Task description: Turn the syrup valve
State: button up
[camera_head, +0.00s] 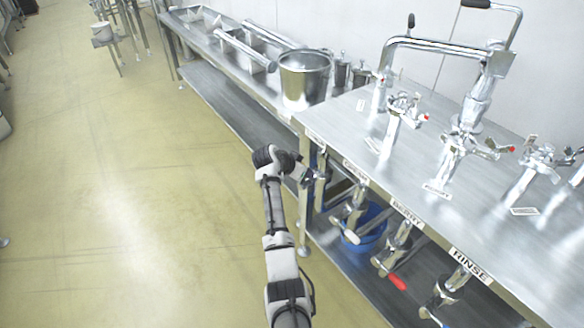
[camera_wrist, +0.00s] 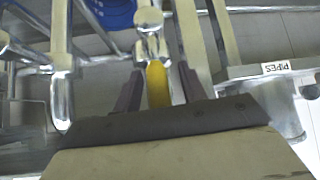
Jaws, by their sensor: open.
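My gripper (camera_head: 312,175) is at the front edge of the steel table, beside the leftmost pipe valve under it. In the wrist view my gripper (camera_wrist: 160,88) is open, with one dark finger on each side of a yellow valve handle (camera_wrist: 157,84). A gap shows beside each finger, so the handle is not gripped. The handle joins a metal valve body (camera_wrist: 150,28). In the head view my gripper mostly hides this handle. I cannot read a syrup label in either view, so I cannot tell whether this is the syrup valve.
More valves hang to the right, one with a red handle (camera_head: 397,282), near the labels BERRY (camera_head: 407,213) and RINSE (camera_head: 470,265). A PIPES label (camera_wrist: 275,67) shows right of my gripper. A blue tub (camera_head: 366,238) stands on the lower shelf.

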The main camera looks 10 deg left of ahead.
jog(key=b+v, duration=0.2)
jog(key=v, duration=1)
jog(key=shift+s+a+r, duration=0.2)
jog(key=shift+r, duration=0.05)
